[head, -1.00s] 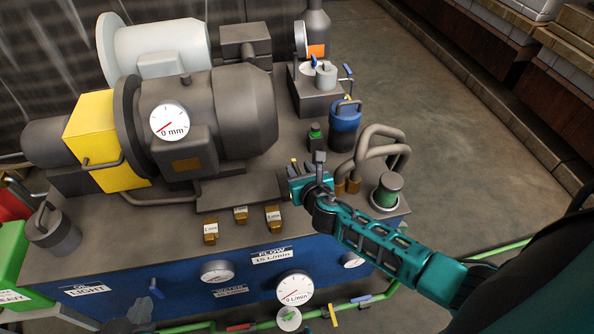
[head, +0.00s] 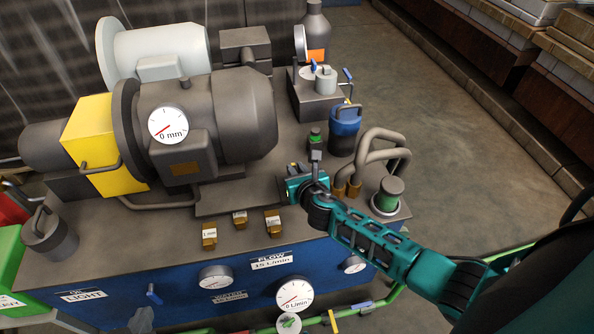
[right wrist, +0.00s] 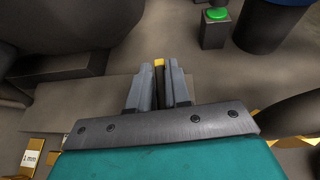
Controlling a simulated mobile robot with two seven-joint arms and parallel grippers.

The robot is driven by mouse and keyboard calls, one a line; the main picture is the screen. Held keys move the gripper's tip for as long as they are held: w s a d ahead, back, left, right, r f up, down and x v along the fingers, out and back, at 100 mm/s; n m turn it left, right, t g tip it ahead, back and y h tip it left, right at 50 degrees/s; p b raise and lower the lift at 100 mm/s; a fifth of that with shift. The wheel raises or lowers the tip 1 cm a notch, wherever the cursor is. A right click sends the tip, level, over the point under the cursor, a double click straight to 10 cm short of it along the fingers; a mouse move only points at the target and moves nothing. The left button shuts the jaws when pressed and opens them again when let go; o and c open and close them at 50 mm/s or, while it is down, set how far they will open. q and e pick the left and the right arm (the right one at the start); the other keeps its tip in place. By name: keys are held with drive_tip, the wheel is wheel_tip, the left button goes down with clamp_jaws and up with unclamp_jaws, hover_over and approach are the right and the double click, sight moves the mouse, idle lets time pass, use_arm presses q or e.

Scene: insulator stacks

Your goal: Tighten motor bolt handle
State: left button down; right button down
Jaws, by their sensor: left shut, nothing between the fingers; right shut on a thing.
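The grey motor (head: 235,110) lies on the machine's grey top, with a round dial (head: 168,124) marked 0 mm. My right gripper (head: 291,180) is at the right end of the motor's base plate. In the right wrist view its fingers (right wrist: 158,88) are shut on a small dark handle with a yellow tip (right wrist: 159,63). Most of this bolt handle is hidden between the fingers.
Bent pipes (head: 375,150) and a green-topped cylinder (head: 388,194) stand close right of my right gripper. A green button (right wrist: 218,14) is beyond it. Several brass labelled blocks (head: 240,217) sit in front of the motor. Gauges (head: 294,294) line the blue front.

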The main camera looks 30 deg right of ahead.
drive_tip(key=shift+m+h, duration=0.3)
drive_tip(key=m+g+h, duration=0.1)
drive_tip(key=m+h, duration=0.2)
drive_tip(key=shift+a+m+g+h, duration=0.1)
drive_tip(key=shift+m+g+h, duration=0.3)
drive_tip(key=m+g+h+b, duration=0.1)
drive_tip(key=m+g+h, duration=0.1)
drive_tip(key=m+h, duration=0.1)
drive_tip(key=shift+f+m+g+h+b, duration=0.1)
drive_tip(key=shift+m+g+h+b, duration=0.2)
drive_tip(key=shift+g, duration=0.1)
drive_tip(key=m+g+h+b, duration=0.1)
drive_tip(key=m+g, duration=0.1)
drive_tip(key=shift+f+m+g+h+b, duration=0.1)
drive_tip(key=shift+m+g+h+b, duration=0.2)
drive_tip(key=shift+b, duration=0.1)
drive_tip(key=m+g+h+b, duration=0.1)
drive_tip(key=m+g+b, duration=0.2)
drive_tip(key=shift+m+g+h+b, duration=0.3)
drive_tip(key=shift+m+g+b, duration=0.3)
drive_tip(key=shift+g+b, duration=0.25)
drive_tip(key=shift+m+g+b, duration=0.5)
drive_tip(key=shift+g+b, duration=0.05)
drive_tip(key=c, duration=1.2)
unclamp_jaws()
drive_tip(key=shift+r, duration=0.2)
